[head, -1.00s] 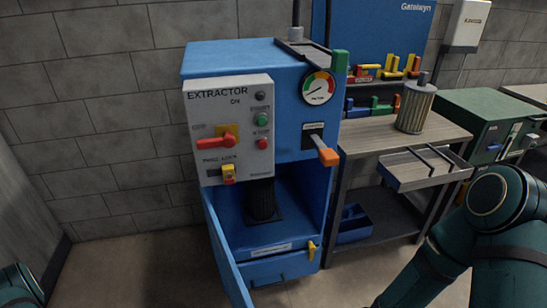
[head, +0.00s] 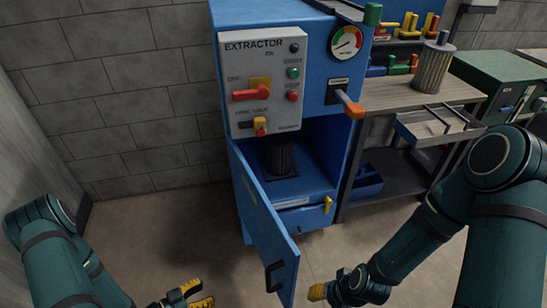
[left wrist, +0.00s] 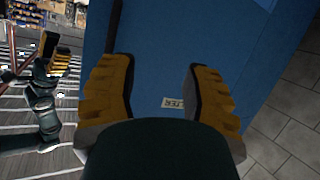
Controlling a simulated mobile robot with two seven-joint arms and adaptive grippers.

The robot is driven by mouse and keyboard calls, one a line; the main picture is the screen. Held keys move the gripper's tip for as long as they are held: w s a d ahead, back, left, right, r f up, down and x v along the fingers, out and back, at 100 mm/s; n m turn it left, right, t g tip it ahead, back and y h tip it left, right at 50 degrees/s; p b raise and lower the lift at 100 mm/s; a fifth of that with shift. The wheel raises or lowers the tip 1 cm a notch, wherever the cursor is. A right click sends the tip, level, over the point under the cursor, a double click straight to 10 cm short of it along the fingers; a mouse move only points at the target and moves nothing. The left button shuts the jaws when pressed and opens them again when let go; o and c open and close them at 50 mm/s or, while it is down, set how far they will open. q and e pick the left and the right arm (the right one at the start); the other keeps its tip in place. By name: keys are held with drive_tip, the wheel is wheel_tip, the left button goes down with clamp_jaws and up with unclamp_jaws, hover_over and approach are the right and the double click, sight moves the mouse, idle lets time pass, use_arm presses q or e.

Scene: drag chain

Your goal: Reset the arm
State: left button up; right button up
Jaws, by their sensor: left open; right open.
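My left gripper (head: 190,296) is at the bottom of the head view, left of the open cabinet door (head: 268,235). Its yellow fingers are spread and nothing is held. In the left wrist view the spread fingers (left wrist: 160,95) face a blue panel with a small label between them. My right gripper (head: 318,292) is low in the head view, just right of the door's lower edge; only one yellow fingertip shows clearly. The blue extractor (head: 322,165) has a lever with an orange handle (head: 353,110) and a grey control panel (head: 262,85) with a red switch handle (head: 256,94).
A dark ribbed cylinder (head: 279,158) stands inside the extractor. To the right is a workbench (head: 395,94) with another filter cylinder (head: 434,66) and a tray (head: 440,128). A green cabinet (head: 500,70) stands further right. The floor at left is clear.

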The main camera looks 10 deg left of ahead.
use_arm(q)
drive_tip(key=w+d+f+n+g+y, duration=0.2)
drive_tip(key=w+d+n+g+y, duration=0.1)
drive_tip(key=d+n+g+y, duration=0.15)
drive_tip(key=s+d+r+n+g+y, duration=0.2)
drive_tip(key=s+d+r+n+g, duration=0.1)
drive_tip(key=s+d+n+g, duration=0.5)
drive_tip(key=w+d+r+m+t, duration=0.1)
drive_tip(key=w+r+m+t, duration=0.2)
drive_tip(key=w+r+t, duration=0.1)
drive_tip(key=shift+w+d+r, duration=0.2)
drive_tip(key=shift+w+r, duration=0.1)
drive_tip(key=shift+w, duration=0.55)
drive_tip(key=shift+m+t, duration=0.25)
